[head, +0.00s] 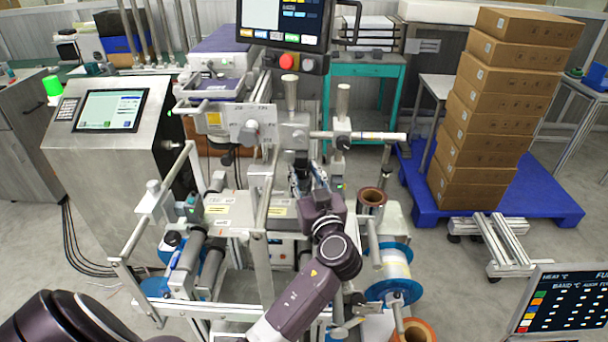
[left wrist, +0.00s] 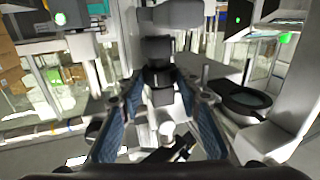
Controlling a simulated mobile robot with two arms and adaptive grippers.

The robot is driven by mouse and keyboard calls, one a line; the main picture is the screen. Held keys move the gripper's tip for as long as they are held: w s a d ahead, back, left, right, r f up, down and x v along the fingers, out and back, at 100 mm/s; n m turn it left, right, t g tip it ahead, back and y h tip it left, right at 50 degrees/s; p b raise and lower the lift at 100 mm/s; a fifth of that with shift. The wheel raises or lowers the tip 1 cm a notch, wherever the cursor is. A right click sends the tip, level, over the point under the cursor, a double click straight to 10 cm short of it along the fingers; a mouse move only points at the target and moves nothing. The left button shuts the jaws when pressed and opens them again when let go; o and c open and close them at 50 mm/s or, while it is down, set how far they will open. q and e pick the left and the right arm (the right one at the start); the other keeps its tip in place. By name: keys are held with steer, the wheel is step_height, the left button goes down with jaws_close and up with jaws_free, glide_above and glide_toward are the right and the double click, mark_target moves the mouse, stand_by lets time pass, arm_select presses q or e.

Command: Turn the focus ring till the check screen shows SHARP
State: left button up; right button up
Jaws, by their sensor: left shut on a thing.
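My left gripper (head: 308,174) reaches into the middle of the machine in the head view. In the left wrist view its two blue-padded fingers (left wrist: 160,88) stand on either side of a stepped black cylinder, which appears to be the focus ring (left wrist: 160,76). The gripper is shut on it, though the exact contact is hard to see. In the head view the ring is hidden by the gripper and machine parts. I cannot tell which display is the check screen, and I read no SHARP on any of them. My right gripper is not in view.
A monitor (head: 284,18) hangs above the machine, over a red button (head: 287,62). A console screen (head: 110,110) stands left and another panel (head: 562,304) at lower right. Metal bars and rollers crowd the arm. Stacked cartons (head: 500,110) stand on a blue pallet (head: 545,198).

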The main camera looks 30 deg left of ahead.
arm_select(q)
steer(key=o, duration=1.2)
steer(key=shift+r, duration=0.1)
steer(key=shift+c, duration=0.2)
steer(key=shift+s+d, duration=0.1)
steer(key=v, duration=1.2)
